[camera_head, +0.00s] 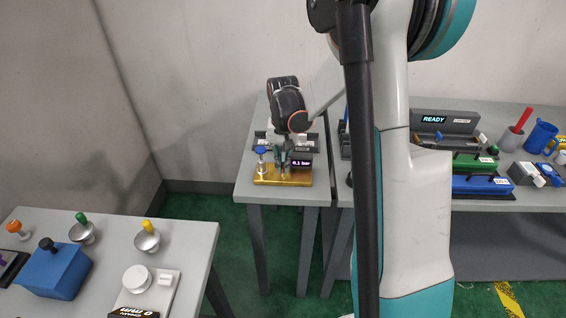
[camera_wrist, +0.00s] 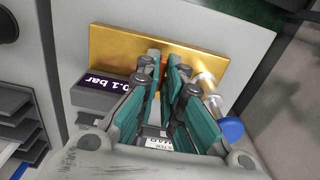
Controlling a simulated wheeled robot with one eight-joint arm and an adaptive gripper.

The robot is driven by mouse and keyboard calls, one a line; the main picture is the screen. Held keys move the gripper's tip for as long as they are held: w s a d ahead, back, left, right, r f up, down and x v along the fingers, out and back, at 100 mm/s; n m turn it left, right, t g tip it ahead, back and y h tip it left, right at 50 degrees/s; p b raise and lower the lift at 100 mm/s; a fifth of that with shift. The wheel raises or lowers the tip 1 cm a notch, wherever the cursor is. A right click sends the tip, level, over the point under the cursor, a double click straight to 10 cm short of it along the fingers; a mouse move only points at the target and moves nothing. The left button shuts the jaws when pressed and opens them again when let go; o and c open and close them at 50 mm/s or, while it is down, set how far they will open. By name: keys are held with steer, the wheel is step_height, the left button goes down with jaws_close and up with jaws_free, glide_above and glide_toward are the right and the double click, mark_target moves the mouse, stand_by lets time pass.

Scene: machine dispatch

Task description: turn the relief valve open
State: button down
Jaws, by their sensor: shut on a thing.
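A gold base plate (camera_head: 296,182) lies on the small table at the middle back; it also shows in the wrist view (camera_wrist: 125,48). A fitting with a blue top (camera_head: 261,150) stands at the plate's left end; in the wrist view its blue knob (camera_wrist: 231,128) is right of my fingers. A dark display (camera_head: 302,163) beside them reads 0.1 bar. My gripper (camera_head: 283,165) points down over the middle of the plate. In the wrist view its teal fingers (camera_wrist: 166,64) are closed around the relief valve's handle, which they mostly hide.
A grey bench (camera_head: 520,204) at right carries a READY unit (camera_head: 445,122), green and blue devices, a cup and a blue mug (camera_head: 540,137). A front-left table (camera_head: 197,235) holds a blue box (camera_head: 56,271) and several knobbed parts. Green floor lies between the tables.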

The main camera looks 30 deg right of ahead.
mark_target(283, 165)
stand_by(0.3)
steer(key=c, duration=1.7)
jaws_free()
step_height(283, 165, up, 12)
steer(key=shift+r, duration=0.1)
